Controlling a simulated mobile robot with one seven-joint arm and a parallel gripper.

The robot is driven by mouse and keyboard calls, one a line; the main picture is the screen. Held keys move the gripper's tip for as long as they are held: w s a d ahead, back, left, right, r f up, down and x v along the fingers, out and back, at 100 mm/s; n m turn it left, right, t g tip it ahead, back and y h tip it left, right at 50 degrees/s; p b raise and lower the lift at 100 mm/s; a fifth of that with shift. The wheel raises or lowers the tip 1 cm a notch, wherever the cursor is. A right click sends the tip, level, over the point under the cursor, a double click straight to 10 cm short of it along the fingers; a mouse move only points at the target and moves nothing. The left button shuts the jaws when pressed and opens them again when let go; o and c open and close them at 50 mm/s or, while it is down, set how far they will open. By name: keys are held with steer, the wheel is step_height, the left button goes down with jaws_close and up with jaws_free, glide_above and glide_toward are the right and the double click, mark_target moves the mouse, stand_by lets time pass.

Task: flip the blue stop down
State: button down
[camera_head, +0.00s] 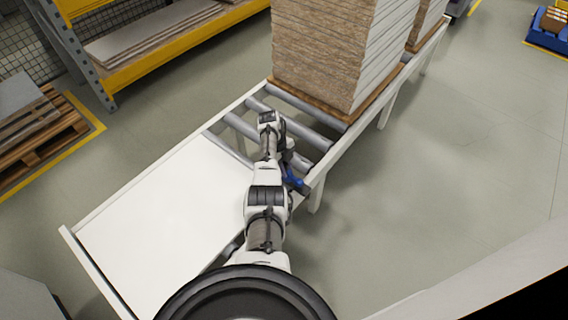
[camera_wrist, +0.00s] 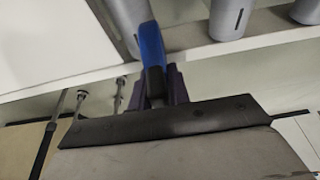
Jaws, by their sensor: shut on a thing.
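The blue stop (camera_head: 294,182) is at the right-hand side rail of the roller conveyor, between the white board and the stack of boards. In the wrist view, the blue stop (camera_wrist: 151,44) is a narrow bar that reaches from between my dark fingers across the white rail. My gripper (camera_wrist: 157,84) is shut on it near its end. In the head view my arm hides most of the gripper and part of the stop. I cannot tell the stop's exact tilt.
The white board (camera_head: 150,215) lies at the conveyor's near end. Bare rollers (camera_head: 315,137) lie between it and the tall stack of boards (camera_head: 325,50). The white side rail (camera_head: 375,98) runs along the right. The floor to the right is clear.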

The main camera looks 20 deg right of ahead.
steer(key=shift+f, duration=0.2)
stand_by(0.4)
steer(key=c, duration=1.4)
jaws_free()
steer(key=b+v, duration=0.1)
steer(key=v, duration=1.2)
steer(key=shift+w+a+r, duration=0.3)
steer(key=shift+w, duration=0.05)
